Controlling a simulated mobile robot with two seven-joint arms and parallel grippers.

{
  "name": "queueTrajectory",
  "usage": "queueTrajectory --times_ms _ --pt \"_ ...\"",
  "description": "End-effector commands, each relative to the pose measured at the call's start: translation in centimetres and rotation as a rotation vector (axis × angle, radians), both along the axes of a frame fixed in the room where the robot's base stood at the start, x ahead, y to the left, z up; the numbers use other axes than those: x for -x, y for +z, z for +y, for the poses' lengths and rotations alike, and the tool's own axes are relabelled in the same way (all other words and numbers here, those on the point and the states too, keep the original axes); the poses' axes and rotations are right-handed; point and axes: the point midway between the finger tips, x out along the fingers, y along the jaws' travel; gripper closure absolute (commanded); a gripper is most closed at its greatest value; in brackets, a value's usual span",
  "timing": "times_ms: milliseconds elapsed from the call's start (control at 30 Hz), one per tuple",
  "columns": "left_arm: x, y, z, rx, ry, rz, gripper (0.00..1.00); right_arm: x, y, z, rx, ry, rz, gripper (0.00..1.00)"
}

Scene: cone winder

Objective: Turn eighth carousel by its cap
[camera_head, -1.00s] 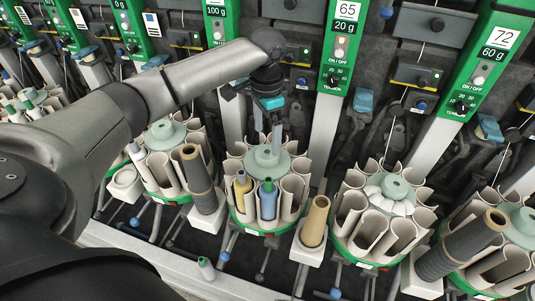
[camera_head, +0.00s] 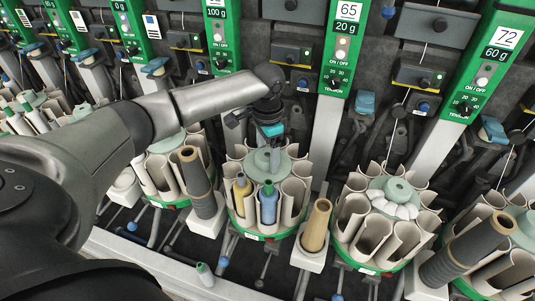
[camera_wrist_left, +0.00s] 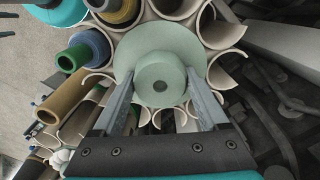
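The carousel (camera_head: 270,233) under my left gripper has a green rim and a ring of cream tube pockets. Its pale green cap (camera_head: 258,163) is a disc with a round knob, and shows from above in the left wrist view (camera_wrist_left: 160,80). My right gripper is not in view.
Neighbouring carousels stand left (camera_head: 165,180) and right (camera_head: 375,225). A grey cone (camera_head: 198,185) and a tan cone (camera_head: 316,225) stand upright close beside this carousel. Green numbered panels (camera_head: 343,45) rise behind. A small green-topped bobbin (camera_head: 204,275) is at the front edge.

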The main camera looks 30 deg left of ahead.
Motion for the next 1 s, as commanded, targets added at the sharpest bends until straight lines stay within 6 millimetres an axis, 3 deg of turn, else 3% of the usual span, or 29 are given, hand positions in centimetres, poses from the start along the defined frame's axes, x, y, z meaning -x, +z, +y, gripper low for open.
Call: queueTrajectory --times_ms 67,633,1000 --pt "0.00 0.02 0.00 0.000 0.000 0.000 0.34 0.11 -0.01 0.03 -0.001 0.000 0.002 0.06" --pt "-0.01 0.04 0.00 0.000 0.000 0.000 0.98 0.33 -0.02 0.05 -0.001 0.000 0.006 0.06" --pt "-0.01 0.08 0.00 0.000 0.003 0.000 1.00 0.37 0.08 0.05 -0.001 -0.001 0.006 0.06"
